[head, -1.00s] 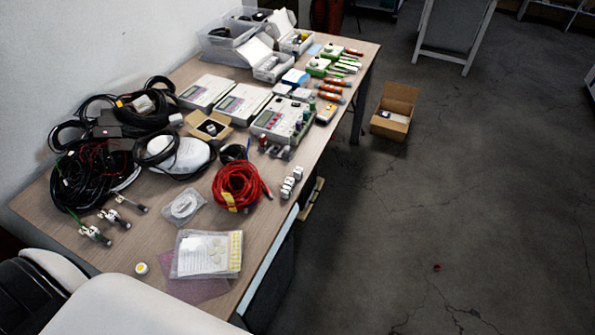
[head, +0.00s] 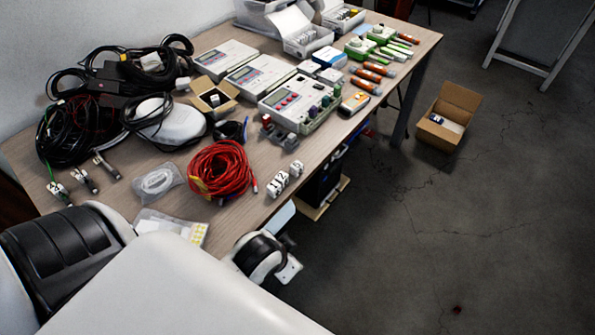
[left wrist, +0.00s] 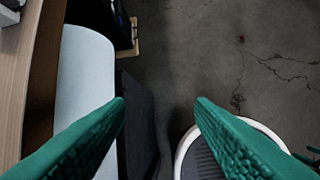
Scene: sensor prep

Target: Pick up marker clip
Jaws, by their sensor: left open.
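Small white clips with dark numbers (head: 278,184), which look like the marker clips, stand in a short row near the table's right edge in the head view. A red cable coil (head: 222,168) lies just left of them. My left gripper (left wrist: 161,104) shows in the left wrist view with two green fingers spread apart and nothing between them. It is over the floor beside the table edge, apart from the clips. The green fingers do not show in the head view. My right gripper is in neither current view.
The table (head: 135,205) is crowded with black cables (head: 75,130), devices (head: 300,105) and orange-tipped tools (head: 372,76). A bagged white coil (head: 158,182) lies near the front. An open cardboard box (head: 447,122) stands on the otherwise mostly clear floor.

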